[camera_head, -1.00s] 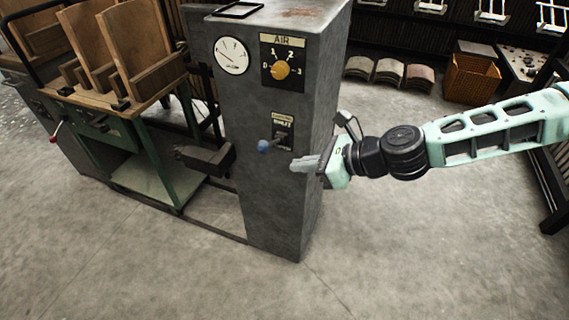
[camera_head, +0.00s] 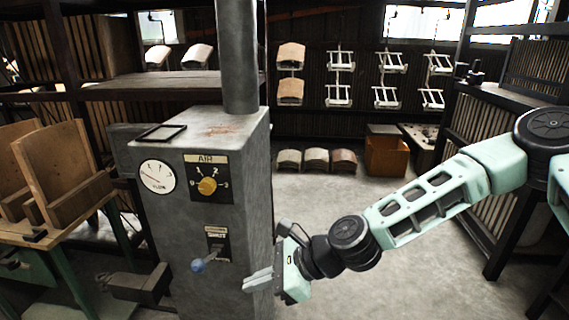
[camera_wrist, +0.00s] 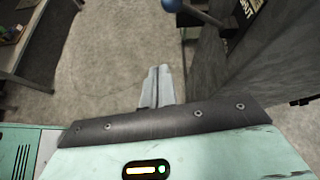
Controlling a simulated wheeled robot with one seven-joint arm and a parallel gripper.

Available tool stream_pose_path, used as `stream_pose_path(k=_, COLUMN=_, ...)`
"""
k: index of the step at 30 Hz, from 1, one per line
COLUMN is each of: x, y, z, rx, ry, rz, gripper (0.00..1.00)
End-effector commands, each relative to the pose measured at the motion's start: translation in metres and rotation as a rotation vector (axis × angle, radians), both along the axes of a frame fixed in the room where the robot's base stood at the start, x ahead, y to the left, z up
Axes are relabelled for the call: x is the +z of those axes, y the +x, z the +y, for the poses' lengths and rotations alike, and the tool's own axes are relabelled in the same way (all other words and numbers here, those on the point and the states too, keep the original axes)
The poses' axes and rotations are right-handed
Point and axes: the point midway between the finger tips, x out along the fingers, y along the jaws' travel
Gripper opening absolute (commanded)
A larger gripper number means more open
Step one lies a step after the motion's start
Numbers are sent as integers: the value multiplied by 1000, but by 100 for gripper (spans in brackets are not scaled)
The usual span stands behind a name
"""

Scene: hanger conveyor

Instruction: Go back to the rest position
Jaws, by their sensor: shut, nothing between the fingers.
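My gripper (camera_head: 258,281) is in front of the right part of the grey control cabinet in the head view, its fingers pointing left. In the wrist view the two fingers (camera_wrist: 157,86) lie together with nothing between them, over bare floor. The cabinet (camera_head: 215,130) carries a gauge (camera_head: 157,176), an orange AIR dial (camera_head: 207,186) and a lever with a blue knob (camera_head: 197,265). The blue knob also shows at the top of the wrist view (camera_wrist: 171,5), apart from the fingers.
A green-framed bench (camera_head: 62,216) with wooden chair parts stands left of the cabinet. Hanging white racks (camera_head: 340,75), curved panels on the floor (camera_head: 316,160) and an orange crate (camera_head: 386,156) are at the back. Dark shelving stands at right. Floor between is clear.

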Motion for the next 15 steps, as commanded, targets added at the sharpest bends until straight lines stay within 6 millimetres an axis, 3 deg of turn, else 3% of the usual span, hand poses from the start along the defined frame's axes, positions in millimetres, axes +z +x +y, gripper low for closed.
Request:
stream_pose_path(k=6, x=22, y=-64, z=-24, rx=444, ry=-220, rz=-321, gripper=0)
stream_pose_path(k=11, x=44, y=-97, z=-59, rx=783, ry=-363, rz=-536, gripper=0)
stream_pose_path(k=15, x=75, y=-117, z=-94, rx=1062, ry=-464, rz=-695, gripper=0)
